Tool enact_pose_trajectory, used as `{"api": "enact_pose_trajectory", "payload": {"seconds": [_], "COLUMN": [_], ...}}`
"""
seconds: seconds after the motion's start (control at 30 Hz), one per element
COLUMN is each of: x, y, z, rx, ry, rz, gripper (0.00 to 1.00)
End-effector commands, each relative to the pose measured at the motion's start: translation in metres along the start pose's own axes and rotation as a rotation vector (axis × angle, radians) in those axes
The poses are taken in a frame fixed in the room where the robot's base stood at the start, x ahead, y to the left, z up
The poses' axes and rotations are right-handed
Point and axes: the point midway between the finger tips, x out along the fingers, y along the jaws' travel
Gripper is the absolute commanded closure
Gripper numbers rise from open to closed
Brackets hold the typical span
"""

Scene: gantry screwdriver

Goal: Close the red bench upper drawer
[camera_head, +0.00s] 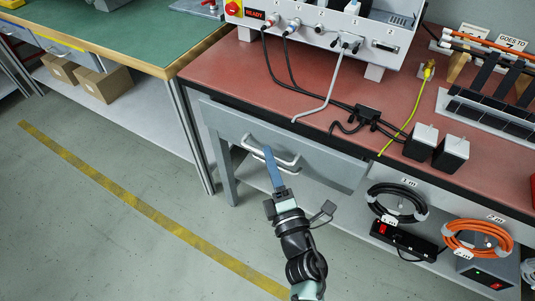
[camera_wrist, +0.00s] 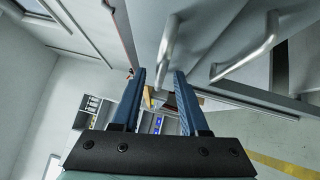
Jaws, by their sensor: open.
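The red bench (camera_head: 235,67) has a grey drawer front (camera_head: 325,162) under its left part. Two bar handles (camera_head: 258,146) show close together there, one above the other. The head view does not make clear how far the upper drawer stands out. My gripper (camera_head: 268,152) is in front of the handles, and its blue fingers overlap them in the picture. One handle (camera_wrist: 168,52) is just beyond the fingertips; the other handle (camera_wrist: 246,58) is to the right. Contact cannot be told.
A lower shelf holds a black cable coil (camera_head: 396,202), an orange cable coil (camera_head: 477,239) and a power strip (camera_head: 404,240) to the right of my arm. A green bench (camera_head: 120,32) stands at the left. The floor (camera_head: 90,230) at the front left is clear.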

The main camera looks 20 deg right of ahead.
Motion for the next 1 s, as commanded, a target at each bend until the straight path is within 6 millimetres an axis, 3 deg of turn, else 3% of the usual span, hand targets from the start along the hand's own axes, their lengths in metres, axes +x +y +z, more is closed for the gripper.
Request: {"api": "enact_pose_trajectory", "payload": {"seconds": [0.2, 0.53, 0.8, 1.0], "x": [0.020, 0.023, 0.022, 0.022], "y": [0.000, 0.000, 0.000, 0.000], "z": [0.000, 0.000, 0.000, 0.000], "rx": [0.000, 0.000, 0.000, 0.000], "ry": [0.001, 0.000, 0.000, 0.000], "rz": [0.001, -0.001, 0.000, 0.000], "gripper": [0.56, 0.56, 1.00, 1.00]}}
